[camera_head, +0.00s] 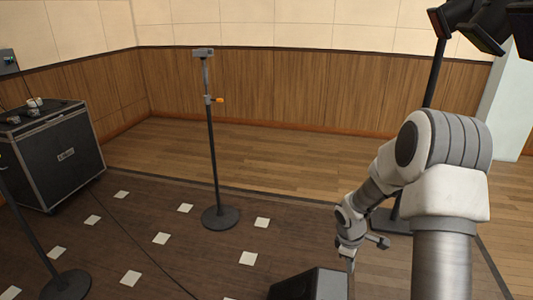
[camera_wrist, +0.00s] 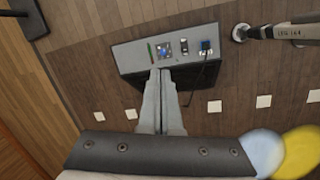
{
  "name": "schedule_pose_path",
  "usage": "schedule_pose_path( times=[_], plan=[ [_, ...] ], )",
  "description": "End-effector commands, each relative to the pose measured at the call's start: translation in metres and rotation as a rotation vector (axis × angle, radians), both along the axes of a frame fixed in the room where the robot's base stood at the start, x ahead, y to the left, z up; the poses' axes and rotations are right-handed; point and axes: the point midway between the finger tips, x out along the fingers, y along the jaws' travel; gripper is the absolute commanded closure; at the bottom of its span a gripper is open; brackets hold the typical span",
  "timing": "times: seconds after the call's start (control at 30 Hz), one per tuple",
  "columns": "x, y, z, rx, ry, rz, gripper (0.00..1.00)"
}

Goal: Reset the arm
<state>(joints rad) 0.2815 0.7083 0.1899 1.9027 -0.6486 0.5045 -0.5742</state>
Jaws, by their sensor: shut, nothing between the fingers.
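My arm reaches in from the right in the head view and bends down toward the floor. My gripper (camera_head: 350,266) hangs at its low end, close to the dark box (camera_head: 300,283) at the bottom edge; I cannot tell whether they touch. In the wrist view my gripper (camera_wrist: 160,72) is shut, its two fingers together and empty. Its tips overlap the near edge of a grey control panel (camera_wrist: 166,48). The panel carries a green strip, a blue-marked square, a dark switch-like part and a blue plug with a black cable. The fingers hide a little of the panel's lower middle.
A black stand (camera_head: 212,160) with an orange knob is left of centre. A black wheeled-type case (camera_head: 65,155) stands at far left. A lamp stand (camera_head: 434,75) rises behind my arm. A cable crosses the dark floor, which has white squares. The floor's middle is mostly clear.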

Motion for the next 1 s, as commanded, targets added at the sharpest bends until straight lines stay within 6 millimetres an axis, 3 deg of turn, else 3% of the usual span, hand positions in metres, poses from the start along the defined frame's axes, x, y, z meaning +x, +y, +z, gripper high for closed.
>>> schedule_pose_path(
  times=[0.03, 0.2, 0.5, 0.7, 1.0],
  plan=[
    [-0.001, 0.002, 0.024, -0.010, -0.025, -0.033, 1.00],
    [-0.016, 0.008, 0.088, -0.019, -0.093, -0.157, 1.00],
    [-0.062, 0.026, 0.184, 0.014, -0.219, -0.377, 1.00],
    [-0.103, 0.042, 0.233, 0.073, -0.298, -0.521, 1.00],
    [-0.172, 0.069, 0.281, 0.218, -0.397, -0.720, 1.00]
  ],
)
